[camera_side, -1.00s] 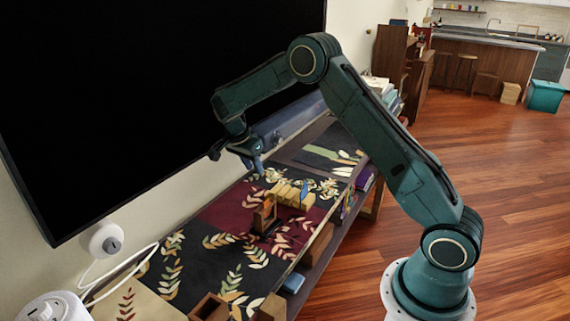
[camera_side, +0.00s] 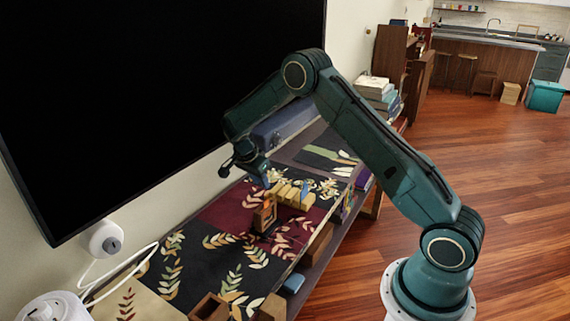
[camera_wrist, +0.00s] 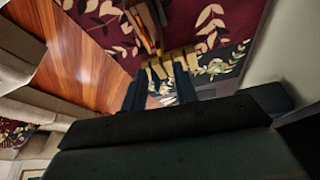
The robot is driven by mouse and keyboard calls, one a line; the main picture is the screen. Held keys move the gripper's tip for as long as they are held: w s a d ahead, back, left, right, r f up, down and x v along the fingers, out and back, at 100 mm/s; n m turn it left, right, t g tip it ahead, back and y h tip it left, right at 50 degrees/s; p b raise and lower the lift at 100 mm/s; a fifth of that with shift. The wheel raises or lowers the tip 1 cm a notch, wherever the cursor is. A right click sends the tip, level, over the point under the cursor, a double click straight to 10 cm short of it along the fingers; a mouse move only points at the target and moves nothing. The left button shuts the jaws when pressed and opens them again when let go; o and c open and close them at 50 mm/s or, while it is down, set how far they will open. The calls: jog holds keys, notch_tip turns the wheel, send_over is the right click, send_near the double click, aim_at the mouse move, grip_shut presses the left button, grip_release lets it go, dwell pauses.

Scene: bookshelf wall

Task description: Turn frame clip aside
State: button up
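A small brown wooden frame (camera_side: 264,216) with an orange patch stands upright on the patterned runner. I cannot make out its clip. In the wrist view the brown frame (camera_wrist: 143,30) shows at the top, partly cut off by the picture's edge. My gripper (camera_side: 264,181) is above and just behind the frame, pointing down, apart from it. In the wrist view my gripper's (camera_wrist: 160,88) two dark fingers are spread with nothing held between them.
The dark screen (camera_side: 150,90) rises behind the shelf. An open wooden box (camera_side: 209,308) stands at the front. The runner's left part is clear.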

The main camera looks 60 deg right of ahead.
aim_at(266, 195)
jog(key=shift+x, duration=3.4)
jog(key=shift+c, duration=0.2)
grip_shut()
